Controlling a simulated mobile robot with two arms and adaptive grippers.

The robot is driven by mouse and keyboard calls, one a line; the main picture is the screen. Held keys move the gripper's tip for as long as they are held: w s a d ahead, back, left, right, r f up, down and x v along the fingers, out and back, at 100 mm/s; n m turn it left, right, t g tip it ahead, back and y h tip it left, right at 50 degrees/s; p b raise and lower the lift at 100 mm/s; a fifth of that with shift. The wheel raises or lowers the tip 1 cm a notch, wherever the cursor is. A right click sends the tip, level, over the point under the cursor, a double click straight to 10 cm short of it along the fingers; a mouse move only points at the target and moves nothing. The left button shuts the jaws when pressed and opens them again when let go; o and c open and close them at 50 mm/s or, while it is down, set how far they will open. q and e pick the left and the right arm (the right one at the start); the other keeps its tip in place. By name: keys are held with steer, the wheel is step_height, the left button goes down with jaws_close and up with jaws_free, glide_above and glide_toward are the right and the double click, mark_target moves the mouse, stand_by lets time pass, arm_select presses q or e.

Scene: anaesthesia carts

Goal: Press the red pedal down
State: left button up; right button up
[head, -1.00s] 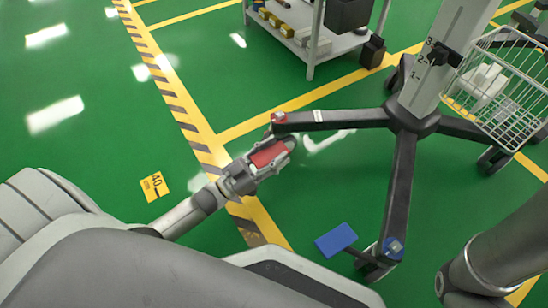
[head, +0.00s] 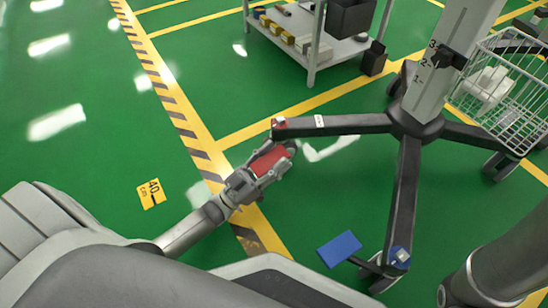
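The red pedal (head: 270,161) is at the end of a dark leg (head: 345,125) of the wheeled cart base, low over the green floor. My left gripper (head: 281,161) reaches in from the lower left and lies over the pedal. Its fingers are spread, and the red surface shows between them. The fingers partly hide the pedal, and I cannot tell whether they touch it or how far it is pressed. A blue pedal (head: 339,249) sits at the end of the front leg. My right gripper is out of view; only part of that arm shows at the lower right.
The cart's grey column (head: 448,60) and a white wire basket (head: 505,95) stand to the right. A grey shelf trolley (head: 320,45) with tools is behind. A yellow floor marker (head: 151,194) lies to the left.

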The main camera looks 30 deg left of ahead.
arm_select(q)
steer(key=o, duration=0.3)
steer(key=shift+o, duration=0.2)
steer(key=shift+s+f, duration=0.1)
steer(key=shift+s, duration=0.05)
steer(key=s+a, duration=0.6)
steer(key=s, duration=0.5)
steer(key=shift+a+f, duration=0.2)
steer(key=shift+a, duration=0.1)
